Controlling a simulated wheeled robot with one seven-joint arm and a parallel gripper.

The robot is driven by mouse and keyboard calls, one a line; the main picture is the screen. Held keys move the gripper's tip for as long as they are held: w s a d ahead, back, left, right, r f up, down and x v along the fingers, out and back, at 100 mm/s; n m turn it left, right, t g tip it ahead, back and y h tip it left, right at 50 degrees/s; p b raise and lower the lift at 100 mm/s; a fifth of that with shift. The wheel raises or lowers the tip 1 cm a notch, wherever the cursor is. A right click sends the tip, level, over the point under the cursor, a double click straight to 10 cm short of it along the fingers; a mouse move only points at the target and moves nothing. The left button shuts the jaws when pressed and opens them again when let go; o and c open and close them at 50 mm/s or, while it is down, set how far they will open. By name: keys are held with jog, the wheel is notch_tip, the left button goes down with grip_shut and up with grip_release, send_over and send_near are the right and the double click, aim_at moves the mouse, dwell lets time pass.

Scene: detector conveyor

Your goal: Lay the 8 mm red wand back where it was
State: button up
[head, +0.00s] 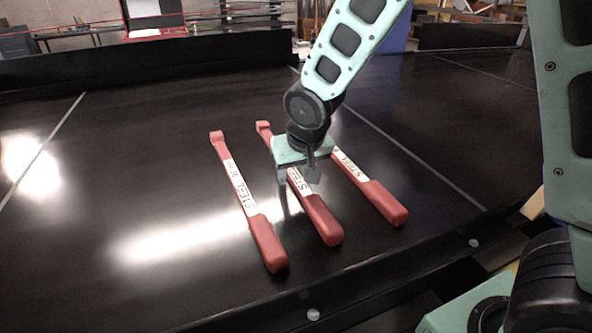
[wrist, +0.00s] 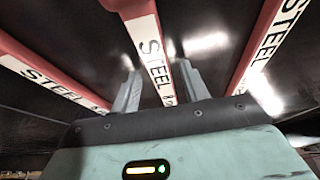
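Three red wands with white STEEL labels lie side by side on the black belt. The middle wand (head: 322,221) is under my gripper (head: 299,182); its label's figure is small and partly cut off, perhaps an 8. In the wrist view the middle wand (wrist: 146,34) runs between my two spread fingers (wrist: 159,86), with a gap showing at the sides. The left wand (head: 265,240) and right wand (head: 384,201) lie apart from the fingers; their sizes are hard to read. My gripper is open, and its exact height over the belt is hard to tell.
The black conveyor belt (head: 120,200) is wide and clear to the left of the wands. Pale lines (head: 45,148) cross it on both sides. A raised dark wall (head: 120,68) runs along the back, and a bolted edge rail (head: 400,278) along the front.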

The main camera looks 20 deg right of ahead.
jog(key=shift+r, duration=0.1)
jog(key=shift+s+r, duration=0.15)
jog(key=shift+r, duration=0.4)
jog(key=b+v, duration=0.2)
jog(key=v, duration=0.9)
